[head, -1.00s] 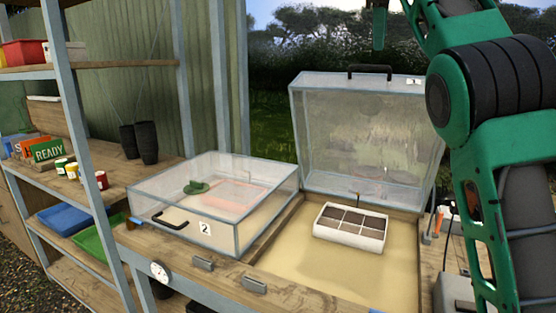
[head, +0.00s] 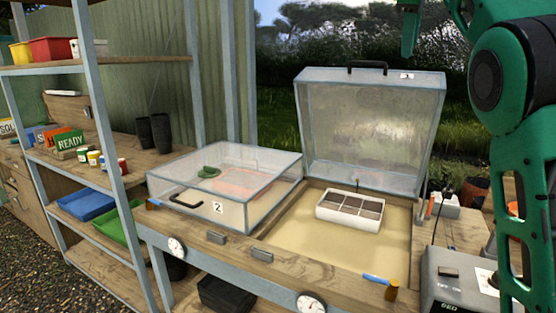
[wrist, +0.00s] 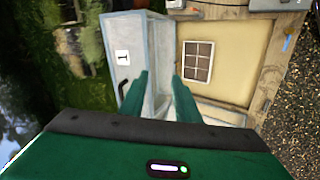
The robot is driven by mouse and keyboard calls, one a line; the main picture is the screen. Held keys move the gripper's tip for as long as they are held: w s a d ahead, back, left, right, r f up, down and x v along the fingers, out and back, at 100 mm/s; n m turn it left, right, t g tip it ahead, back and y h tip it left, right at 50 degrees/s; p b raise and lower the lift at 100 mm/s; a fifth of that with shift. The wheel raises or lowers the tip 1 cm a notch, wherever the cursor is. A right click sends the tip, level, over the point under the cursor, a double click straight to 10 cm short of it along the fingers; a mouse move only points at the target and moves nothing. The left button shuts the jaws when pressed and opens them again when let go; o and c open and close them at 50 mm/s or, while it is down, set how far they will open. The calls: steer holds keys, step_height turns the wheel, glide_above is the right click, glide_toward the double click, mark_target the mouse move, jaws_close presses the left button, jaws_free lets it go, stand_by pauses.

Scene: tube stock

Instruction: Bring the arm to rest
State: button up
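My gripper (wrist: 161,77) shows in the wrist view as two green fingers set apart, with nothing between them. It hangs high above the bench, and the raised lid and bed lie well below it. In the head view my green arm fills the right side, and a green tip hangs at the top edge. The white seed tray (head: 349,211) with dark cells sits on the sand bed (head: 305,236) under the open clear lid (head: 372,128) marked 1. The tray also shows in the wrist view (wrist: 197,61).
A closed clear box (head: 260,212) marked 2 stands left of the open bed, with a green item inside. A grey unit (head: 455,280) stands at the bench's right.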

steer(key=s+d+f+m+g+y, duration=0.1)
steer(key=s+d+f+m, duration=0.3)
steer(key=s+d+f, duration=0.3)
steer(key=s+d+f+m+g+y, duration=0.15)
steer(key=s+d+f+m, duration=0.25)
steer(key=s+d+f, duration=0.45)
steer(key=s+a+f+m+g, duration=0.1)
steer(key=s+a+f+m, duration=0.1)
steer(key=s+f, duration=0.7)
steer(key=s+a+f+m+g, duration=0.1)
steer(key=s+a+f+m, duration=0.2)
steer(key=s+f, duration=0.7)
steer(key=s+a+f+m+g, duration=0.2)
steer(key=s+f+m, duration=0.1)
steer(key=s+f, duration=0.7)
step_height(320, 180, down, 3)
steer(key=shift+s+a+f+m+y, duration=0.1)
steer(key=shift+s+a+m+y, duration=0.15)
steer(key=shift+m+y, duration=0.2)
steer(key=shift+w+f, duration=0.15)
steer(key=shift+w, duration=0.5)
